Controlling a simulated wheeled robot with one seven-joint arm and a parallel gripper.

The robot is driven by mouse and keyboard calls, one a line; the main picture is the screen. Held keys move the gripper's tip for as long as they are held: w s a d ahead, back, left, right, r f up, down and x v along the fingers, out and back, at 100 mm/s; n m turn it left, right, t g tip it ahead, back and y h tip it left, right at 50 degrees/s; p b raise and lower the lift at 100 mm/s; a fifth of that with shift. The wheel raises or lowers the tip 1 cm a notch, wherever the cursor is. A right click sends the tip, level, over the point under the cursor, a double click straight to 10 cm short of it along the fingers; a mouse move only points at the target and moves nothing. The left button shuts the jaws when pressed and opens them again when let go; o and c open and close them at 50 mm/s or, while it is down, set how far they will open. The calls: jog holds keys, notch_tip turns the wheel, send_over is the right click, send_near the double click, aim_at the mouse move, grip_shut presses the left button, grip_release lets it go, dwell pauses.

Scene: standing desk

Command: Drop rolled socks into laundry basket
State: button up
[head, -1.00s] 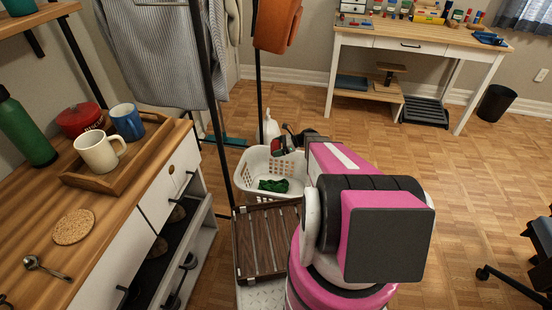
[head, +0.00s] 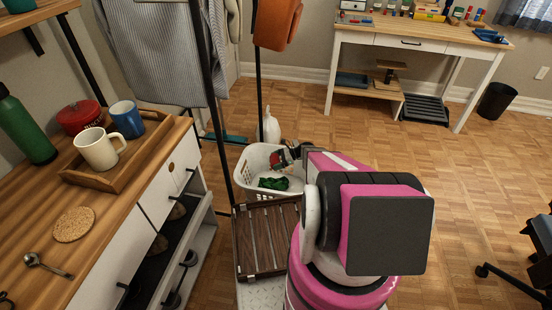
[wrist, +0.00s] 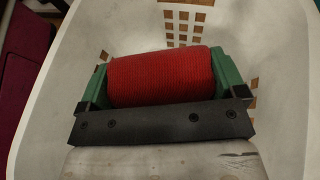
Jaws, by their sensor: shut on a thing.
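The white laundry basket (head: 252,168) stands on the floor beyond the slatted wooden rack, with a dark green cloth bundle (head: 272,183) inside it. My gripper (head: 283,158) is over the basket's right part, at about rim height. In the wrist view my gripper (wrist: 160,62) is shut on a red, ribbed roll of socks (wrist: 160,82), with a green finger at each end of the roll. The basket's white inner walls (wrist: 275,60) surround the roll there. The head view shows only a small red patch of the roll.
A black-framed garment rack with hanging clothes (head: 160,50) stands just left of the basket. The slatted wooden rack (head: 266,238) is in front of it. A dresser (head: 110,225) with mugs on a tray is at left. Open floor (head: 420,180) lies to the right.

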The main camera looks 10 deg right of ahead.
jog(key=shift+f, duration=0.75)
jog(key=o, duration=0.6)
jog(key=shift+d, duration=0.1)
jog(key=v, duration=1)
jog(key=shift+d+r, duration=0.2)
jog(key=shift+r, duration=0.05)
